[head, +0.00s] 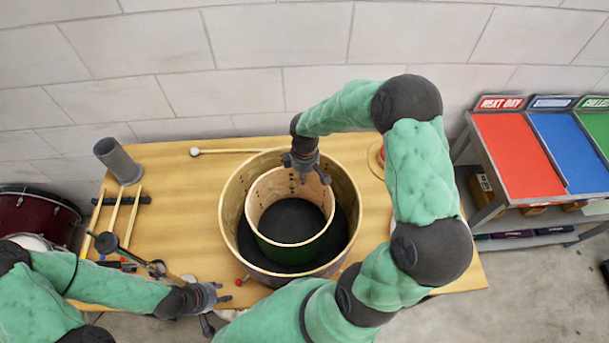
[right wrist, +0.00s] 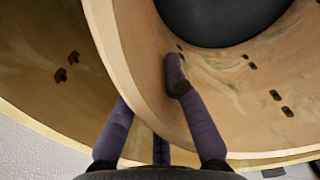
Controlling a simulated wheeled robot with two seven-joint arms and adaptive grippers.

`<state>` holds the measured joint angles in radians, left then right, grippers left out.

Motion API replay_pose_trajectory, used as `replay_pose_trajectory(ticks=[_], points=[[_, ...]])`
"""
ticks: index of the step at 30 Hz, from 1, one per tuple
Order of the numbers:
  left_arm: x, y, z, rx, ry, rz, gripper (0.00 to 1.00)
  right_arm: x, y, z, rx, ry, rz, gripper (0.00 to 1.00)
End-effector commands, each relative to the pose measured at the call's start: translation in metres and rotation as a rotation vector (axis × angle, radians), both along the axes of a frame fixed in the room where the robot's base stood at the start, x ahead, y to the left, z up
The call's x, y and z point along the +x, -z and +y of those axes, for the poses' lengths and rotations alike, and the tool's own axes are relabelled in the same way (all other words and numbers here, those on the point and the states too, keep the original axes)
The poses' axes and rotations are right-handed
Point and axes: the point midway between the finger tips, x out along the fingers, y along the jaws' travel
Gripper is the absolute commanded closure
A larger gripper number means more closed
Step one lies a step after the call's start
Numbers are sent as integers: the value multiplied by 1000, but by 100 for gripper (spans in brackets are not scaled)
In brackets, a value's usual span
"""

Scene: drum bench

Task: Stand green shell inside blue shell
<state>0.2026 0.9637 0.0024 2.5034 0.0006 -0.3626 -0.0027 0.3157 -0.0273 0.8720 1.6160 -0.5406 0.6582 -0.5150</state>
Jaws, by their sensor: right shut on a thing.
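The blue shell (head: 232,207) is the wide drum shell standing upright on the wooden bench, with a pale wood inside and a dark bluish outside. My right gripper (head: 306,177) is shut on the green shell's far rim. In the right wrist view its fingers (right wrist: 150,95) straddle the green shell's wall (right wrist: 225,90). My left gripper (head: 212,300) is open and empty near the bench's front edge.
A round wooden item (head: 376,160) is partly behind my right arm. A shelf with coloured panels (head: 517,150) stands at right.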

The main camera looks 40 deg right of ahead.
Motion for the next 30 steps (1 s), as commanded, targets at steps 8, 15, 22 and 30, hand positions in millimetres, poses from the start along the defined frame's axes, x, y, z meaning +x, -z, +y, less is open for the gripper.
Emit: replay_pose_trajectory(ticks=[8,15,22,30], points=[[0,2,0,0,0,0,60,0,3,0,0,0,0,64],[0,2,0,0,0,0,60,0,3,0,0,0,0,64],[0,-5,0,0,0,0,60,1,-11,-1,-2,0,-3,64],[0,-8,0,0,0,0,60,2,-64,-1,-1,0,-5,64]])
